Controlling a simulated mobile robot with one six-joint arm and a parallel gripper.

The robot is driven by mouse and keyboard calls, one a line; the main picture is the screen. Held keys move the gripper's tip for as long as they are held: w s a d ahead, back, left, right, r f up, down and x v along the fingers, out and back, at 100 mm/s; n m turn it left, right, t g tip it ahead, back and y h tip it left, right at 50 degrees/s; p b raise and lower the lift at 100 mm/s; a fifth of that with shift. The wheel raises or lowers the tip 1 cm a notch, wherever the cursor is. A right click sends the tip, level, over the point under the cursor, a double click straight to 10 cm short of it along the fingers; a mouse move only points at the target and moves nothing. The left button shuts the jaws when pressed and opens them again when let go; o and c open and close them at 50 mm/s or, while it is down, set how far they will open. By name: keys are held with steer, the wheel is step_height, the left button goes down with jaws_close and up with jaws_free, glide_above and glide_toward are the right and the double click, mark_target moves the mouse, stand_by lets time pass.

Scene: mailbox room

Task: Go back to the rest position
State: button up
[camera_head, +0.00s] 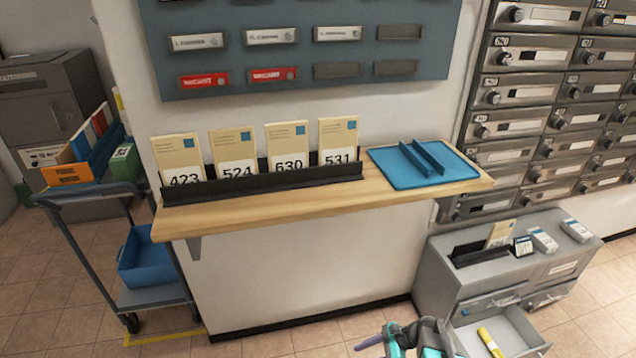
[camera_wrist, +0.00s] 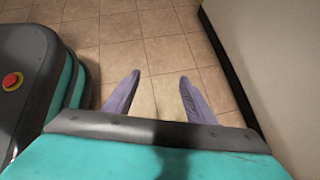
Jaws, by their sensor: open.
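My gripper shows in the wrist view (camera_wrist: 155,92), pointing down at the tiled floor. Its two grey-purple fingers are apart, with nothing between them. In the head view, part of my teal and dark arm (camera_head: 418,338) shows at the bottom edge, in front of the grey cabinet.
A wooden shelf (camera_head: 330,205) holds several numbered envelopes in a black rack and a blue tray (camera_head: 400,177). A grey cabinet (camera_head: 440,285) has an open drawer (camera_head: 515,335) with a yellow item. A cart (camera_head: 80,195) stands left. Mailboxes (camera_head: 525,90) line the right wall.

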steer(key=s+a+r+n+g+h+p, duration=0.2)
steer(key=s+a+n+p, duration=0.15)
steer(key=s, duration=0.45)
steer(key=s+a+r+n+g+h+p, duration=0.1)
steer(key=s+a+n+g+h+p, duration=0.15)
steer(key=s+n, duration=0.4)
steer(key=s+d+r+n+h, duration=0.1)
steer(key=s+d+n+h, duration=0.4)
steer(key=s+d+n, duration=0.3)
steer(key=shift+d+r+n+g, duration=0.2)
steer(key=shift+n+g, duration=0.15)
steer(key=shift+n, duration=0.15)
steer(key=shift+s, duration=0.1)
steer(key=c, duration=0.5)
